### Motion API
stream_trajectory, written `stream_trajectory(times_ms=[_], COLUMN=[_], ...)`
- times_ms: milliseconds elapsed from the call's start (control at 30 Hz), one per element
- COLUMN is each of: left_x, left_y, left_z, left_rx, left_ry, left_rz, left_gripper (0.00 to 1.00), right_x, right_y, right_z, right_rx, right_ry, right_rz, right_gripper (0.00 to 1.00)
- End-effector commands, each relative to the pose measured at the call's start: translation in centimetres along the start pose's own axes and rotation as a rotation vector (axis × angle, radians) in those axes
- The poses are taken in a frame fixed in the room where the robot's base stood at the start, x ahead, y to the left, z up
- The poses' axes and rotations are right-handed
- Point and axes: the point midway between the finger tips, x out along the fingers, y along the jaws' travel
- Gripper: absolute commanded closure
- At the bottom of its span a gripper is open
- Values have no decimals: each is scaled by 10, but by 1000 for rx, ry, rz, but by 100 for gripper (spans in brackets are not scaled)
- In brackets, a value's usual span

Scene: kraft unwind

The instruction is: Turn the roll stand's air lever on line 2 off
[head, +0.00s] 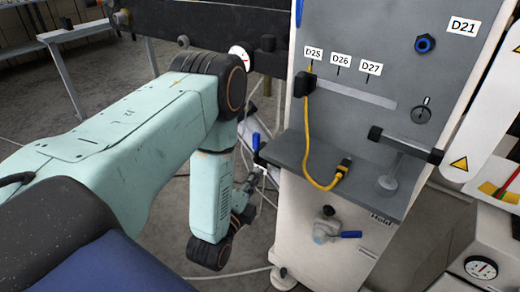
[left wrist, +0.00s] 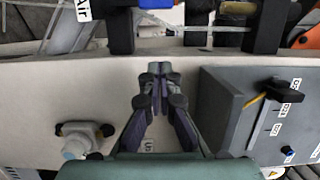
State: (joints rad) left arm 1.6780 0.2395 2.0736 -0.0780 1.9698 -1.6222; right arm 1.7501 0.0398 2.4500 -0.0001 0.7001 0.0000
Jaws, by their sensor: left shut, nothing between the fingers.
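A blue-handled lever (head: 256,141) shows just behind my left forearm in the head view. In the left wrist view a blue handle (left wrist: 155,4) is cut by the top edge, right of an "Air" label (left wrist: 83,10). I cannot read a line number by it. My left gripper (head: 257,180) is partly hidden by my forearm and sits below the blue lever. In the left wrist view its fingers (left wrist: 158,72) are together and empty, over a pale surface and apart from the blue handle. My right gripper is in neither view.
A valve with a blue handle (head: 350,234), near a "Hold" label, is on the white cabinet (head: 320,262). Above it, a grey shelf (head: 300,150) juts out under the D25–D27 panel with a yellow cable (head: 308,140). A dark beam (head: 200,22) crosses behind my arm.

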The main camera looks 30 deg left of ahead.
Motion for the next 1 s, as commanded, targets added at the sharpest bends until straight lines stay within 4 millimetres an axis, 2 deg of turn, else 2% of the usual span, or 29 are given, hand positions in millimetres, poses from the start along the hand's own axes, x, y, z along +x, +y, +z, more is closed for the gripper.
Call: stream_trajectory(times_ms=[333, 467, 1000], left_x=[1, 10, 104], left_y=[0, 1, 3], left_z=[-1, -2, 0], left_rx=[5, 4, 3], left_ry=[0, 0, -4], left_rz=[2, 0, 1], left_gripper=[100, 100, 100], right_x=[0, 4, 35], right_y=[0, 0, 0], right_z=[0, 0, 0], right_rx=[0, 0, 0], right_ry=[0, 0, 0], right_rz=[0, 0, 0], right_gripper=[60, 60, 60])
